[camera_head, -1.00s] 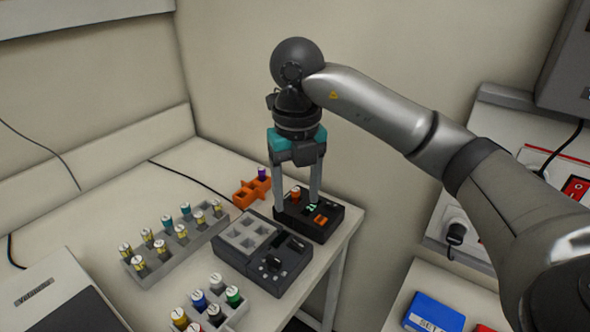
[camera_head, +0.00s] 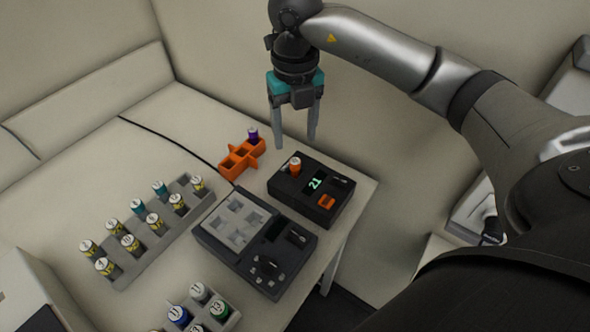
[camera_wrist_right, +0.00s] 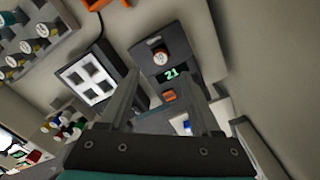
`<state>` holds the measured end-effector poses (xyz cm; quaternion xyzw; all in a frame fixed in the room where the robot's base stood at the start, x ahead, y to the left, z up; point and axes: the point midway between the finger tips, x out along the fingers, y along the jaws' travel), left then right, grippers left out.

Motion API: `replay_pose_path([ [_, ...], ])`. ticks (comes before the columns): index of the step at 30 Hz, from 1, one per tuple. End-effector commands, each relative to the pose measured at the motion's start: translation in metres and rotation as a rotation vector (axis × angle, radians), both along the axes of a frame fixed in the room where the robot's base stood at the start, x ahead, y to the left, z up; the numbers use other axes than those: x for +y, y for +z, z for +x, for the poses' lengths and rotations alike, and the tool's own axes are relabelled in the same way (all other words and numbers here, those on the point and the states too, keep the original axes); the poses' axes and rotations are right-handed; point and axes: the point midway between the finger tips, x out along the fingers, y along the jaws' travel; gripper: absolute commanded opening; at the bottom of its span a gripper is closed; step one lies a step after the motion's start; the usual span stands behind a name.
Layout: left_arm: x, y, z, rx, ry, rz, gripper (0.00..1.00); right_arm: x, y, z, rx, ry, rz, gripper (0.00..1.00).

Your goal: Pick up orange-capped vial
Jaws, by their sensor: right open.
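The orange-capped vial (camera_head: 295,165) stands upright in the black device with a green "21" display (camera_head: 312,190). In the right wrist view the vial (camera_wrist_right: 160,57) shows its pale top, beyond the fingertips. My right gripper (camera_head: 295,143) is open and empty. In the head view its fingers hang above and behind the device, apart from the vial. In the right wrist view the gripper's two fingers (camera_wrist_right: 169,90) stand wide apart, with nothing between them. My left gripper is not in view.
A grey-topped block device (camera_head: 242,222) stands beside the black device. An orange rack (camera_head: 240,160) with a purple-capped vial stands behind. A grey rack (camera_head: 130,262) of several vials is at left, another rack (camera_head: 232,318) in front. The wall is close behind my right gripper.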

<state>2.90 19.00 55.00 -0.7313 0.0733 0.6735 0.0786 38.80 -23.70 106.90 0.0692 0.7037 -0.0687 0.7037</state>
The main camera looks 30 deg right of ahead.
Motion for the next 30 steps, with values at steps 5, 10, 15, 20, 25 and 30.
replay_pose_path([
  [5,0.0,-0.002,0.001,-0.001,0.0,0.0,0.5,0.0,-0.028,0.0,0.001,0.0,-0.001,0.65],
  [10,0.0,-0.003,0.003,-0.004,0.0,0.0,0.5,0.0,-0.039,0.0,0.001,0.0,-0.001,0.65],
  [15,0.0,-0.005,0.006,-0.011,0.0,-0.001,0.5,0.0,-0.063,-0.001,0.003,-0.001,0.0,0.65],
  [20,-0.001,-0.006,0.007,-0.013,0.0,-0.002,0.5,-0.001,-0.082,0.0,0.001,-0.001,-0.002,0.65],
  [25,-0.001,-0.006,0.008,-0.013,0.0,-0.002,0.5,0.0,-0.086,0.0,-0.001,0.0,-0.001,0.65],
  [30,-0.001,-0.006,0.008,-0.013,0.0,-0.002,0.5,0.0,-0.086,0.0,-0.001,0.0,-0.001,0.6],
])
